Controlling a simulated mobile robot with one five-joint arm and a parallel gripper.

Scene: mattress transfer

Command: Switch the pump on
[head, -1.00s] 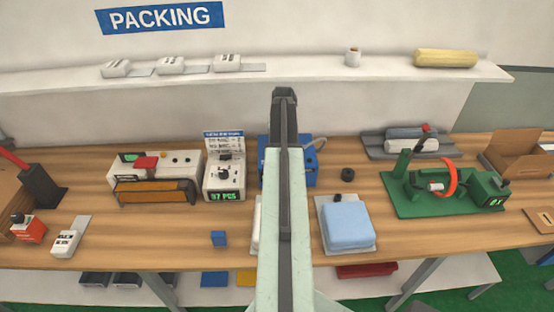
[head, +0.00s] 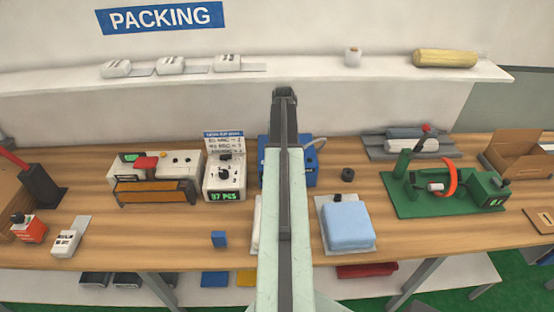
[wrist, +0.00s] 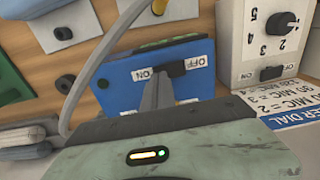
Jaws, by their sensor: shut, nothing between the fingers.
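The pump is a blue box (head: 303,174) on the bench, mostly hidden behind my arm in the head view. In the wrist view the blue pump face (wrist: 122,97) carries a black switch (wrist: 175,69) between an ON label and an OFF label. The black lever shows toward the OFF side. My gripper (wrist: 157,82) is shut and empty, its fingertips in front of the switch, on its ON side. I cannot tell whether they touch it. A pale hose (wrist: 84,85) curves from the pump.
A white counter with a dial (head: 225,178) stands close left of the pump. A black knob-like piece (head: 348,175) and a light blue pad (head: 348,226) lie to the right. A green fixture (head: 400,206) stands further right. A shelf (head: 310,71) runs above.

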